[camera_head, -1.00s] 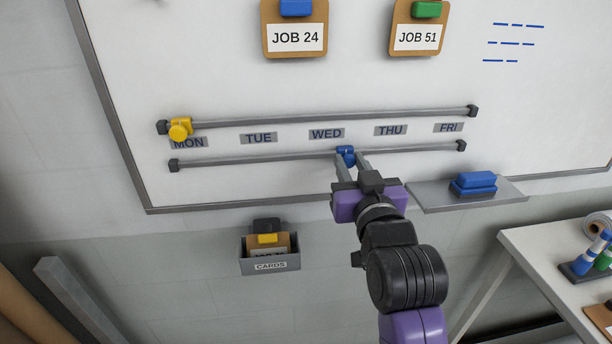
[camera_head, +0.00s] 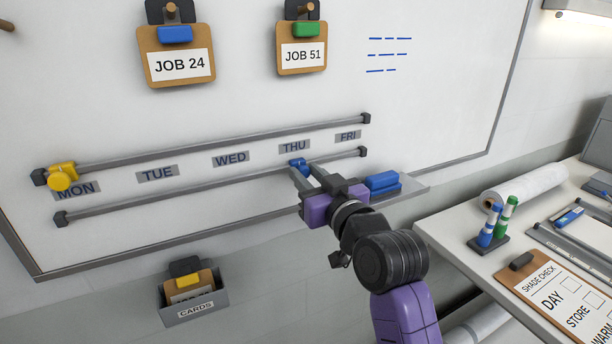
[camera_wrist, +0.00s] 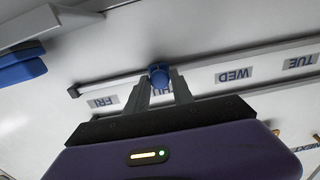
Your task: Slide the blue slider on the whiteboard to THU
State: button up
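The blue slider (camera_head: 298,164) sits on the lower rail (camera_head: 220,182) of the whiteboard, just below the THU label (camera_head: 294,146) and slightly right of its middle. In the wrist view the slider (camera_wrist: 160,77) is between my two fingertips, and the THU label (camera_wrist: 160,90) is partly hidden behind the slider and fingers. My gripper (camera_head: 304,169) reaches up to the rail with a finger on each side of the slider and appears shut on it.
A yellow slider (camera_head: 61,177) is on the upper rail (camera_head: 210,146) at MON. A tray with a blue eraser (camera_head: 382,181) is close to the right of my gripper. A cards box (camera_head: 194,303) hangs below the board. A table (camera_head: 455,240) stands at right.

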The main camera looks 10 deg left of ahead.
jog(key=shift+o, duration=1.4)
jog(key=shift+s, duration=0.1)
jog(key=b+v, duration=0.1)
jog(key=v, duration=0.6)
jog(key=shift+s+d+b, duration=0.2)
jog(key=shift+s+b, duration=0.05)
jog(key=shift+b, duration=0.05)
